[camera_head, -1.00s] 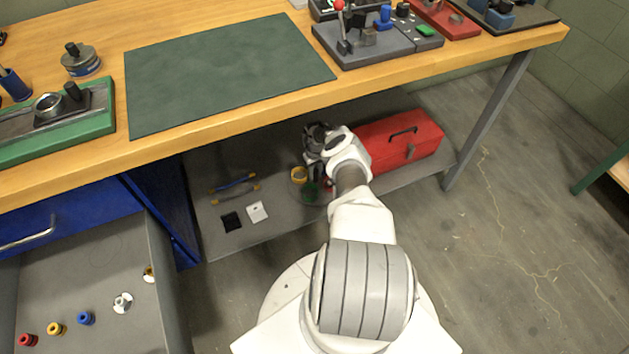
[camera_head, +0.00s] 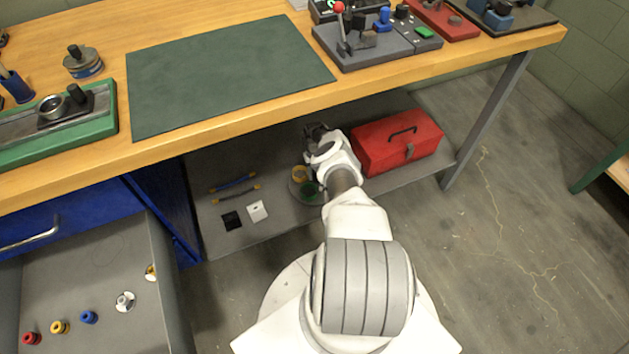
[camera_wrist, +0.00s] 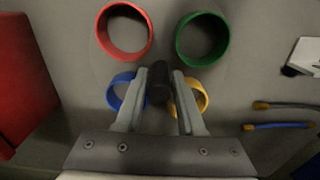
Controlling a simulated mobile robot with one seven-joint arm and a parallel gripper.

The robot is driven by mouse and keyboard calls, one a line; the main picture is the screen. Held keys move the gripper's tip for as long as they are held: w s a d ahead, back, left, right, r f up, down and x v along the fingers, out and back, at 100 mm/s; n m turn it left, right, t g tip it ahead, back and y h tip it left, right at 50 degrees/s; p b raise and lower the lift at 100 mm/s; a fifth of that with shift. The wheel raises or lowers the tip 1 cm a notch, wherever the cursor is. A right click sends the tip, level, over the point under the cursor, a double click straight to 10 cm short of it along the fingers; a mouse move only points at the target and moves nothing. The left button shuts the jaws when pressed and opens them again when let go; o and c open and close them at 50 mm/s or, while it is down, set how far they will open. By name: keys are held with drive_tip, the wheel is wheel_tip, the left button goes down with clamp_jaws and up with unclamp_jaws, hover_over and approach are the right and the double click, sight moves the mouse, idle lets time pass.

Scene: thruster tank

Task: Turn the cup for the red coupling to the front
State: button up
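A round grey carousel (camera_wrist: 160,30) on the low shelf bears four coloured ring cups around a dark central knob (camera_wrist: 160,86). In the wrist view, the red cup (camera_wrist: 124,54) is top left and the green cup (camera_wrist: 202,62) top right. The blue cup (camera_wrist: 117,92) is lower left and the yellow cup (camera_wrist: 204,96) lower right, both partly behind my fingers. My gripper (camera_wrist: 161,90) has its fingers against both sides of the knob, with no clear gap. In the head view, the yellow cup (camera_head: 300,174) and green cup (camera_head: 308,191) show; my arm hides red and blue.
A red toolbox (camera_head: 398,143) stands right of the carousel. The workbench top (camera_head: 235,118) overhangs the shelf. An open drawer (camera_head: 95,265) with coloured couplings is at lower left.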

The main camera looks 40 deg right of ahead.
drive_tip(key=shift+o, duration=0.7)
drive_tip(key=shift+r, duration=0.15)
